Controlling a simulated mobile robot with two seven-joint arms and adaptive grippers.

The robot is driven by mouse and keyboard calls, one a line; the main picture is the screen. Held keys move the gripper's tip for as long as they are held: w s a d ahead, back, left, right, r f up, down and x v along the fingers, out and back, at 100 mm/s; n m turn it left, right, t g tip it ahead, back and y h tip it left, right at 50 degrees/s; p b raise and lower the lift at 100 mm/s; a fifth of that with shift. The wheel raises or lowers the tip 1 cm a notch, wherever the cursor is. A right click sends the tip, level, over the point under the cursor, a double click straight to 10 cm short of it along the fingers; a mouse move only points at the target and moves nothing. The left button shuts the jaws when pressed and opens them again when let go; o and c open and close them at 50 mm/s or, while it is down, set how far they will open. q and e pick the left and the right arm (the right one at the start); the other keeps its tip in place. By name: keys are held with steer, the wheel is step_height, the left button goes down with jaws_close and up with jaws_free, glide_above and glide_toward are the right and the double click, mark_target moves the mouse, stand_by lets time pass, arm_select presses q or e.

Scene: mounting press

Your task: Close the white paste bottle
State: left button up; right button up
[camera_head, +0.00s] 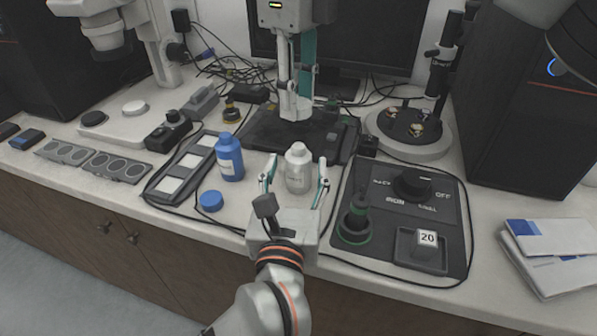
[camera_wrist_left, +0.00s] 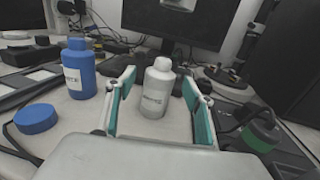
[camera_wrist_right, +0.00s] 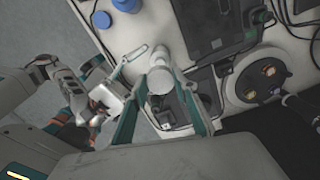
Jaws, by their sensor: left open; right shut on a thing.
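The white paste bottle (camera_head: 298,172) stands upright on the table, its narrower top (camera_head: 298,149) facing up. My left gripper (camera_head: 295,184) is open with one finger on each side of the bottle. The left wrist view shows the bottle (camera_wrist_left: 157,90) between its teal fingers, with gaps. My right gripper (camera_head: 296,100) is raised behind the bottle, pointing down, shut on a white round piece that looks like a cap (camera_head: 294,108). The right wrist view shows this piece (camera_wrist_right: 160,82) between the fingertips. Whether the bottle's mouth is bare is hard to tell.
A blue bottle (camera_head: 229,158) stands left of the white one, and a blue cap (camera_head: 211,201) lies in front of it. A black control panel (camera_head: 400,215) is close on the right. A tray with white squares (camera_head: 171,185) lies left, and a monitor stands behind.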

arm_select(q)
steer(key=shift+w+d, duration=0.1)
steer(key=shift+w, duration=0.75)
jaws_close()
arm_select(e)
glide_above(298, 145)
steer(key=shift+f, duration=2.5)
steer(key=shift+f, duration=0.15)
steer(key=shift+s+f, duration=0.1)
steer(key=shift+f, duration=0.65)
steer(key=shift+f, duration=0.55)
